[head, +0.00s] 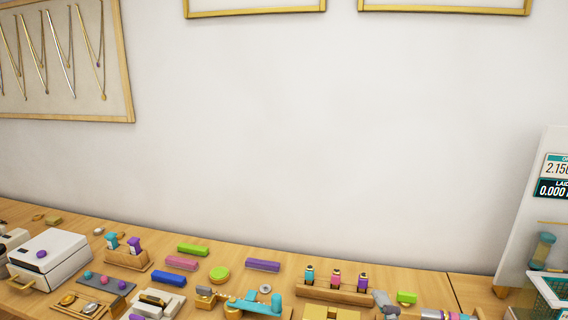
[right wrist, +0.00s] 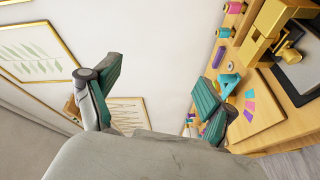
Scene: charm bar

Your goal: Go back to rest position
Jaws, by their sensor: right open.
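My right gripper (right wrist: 165,78) shows in the right wrist view, its two teal-padded fingers spread wide apart with nothing between them. White wall lies behind the gap, and the wooden counter is off to the right of the fingers. Neither gripper shows in the head view. My left gripper is in no view.
The wooden counter (head: 428,284) is crowded along the bottom of the head view. It holds a white box (head: 55,250), a wooden rack (head: 127,260), a blue block (head: 168,278), a green disc (head: 219,273) and a turquoise tool (head: 250,306). A display stand (head: 535,205) rises at right.

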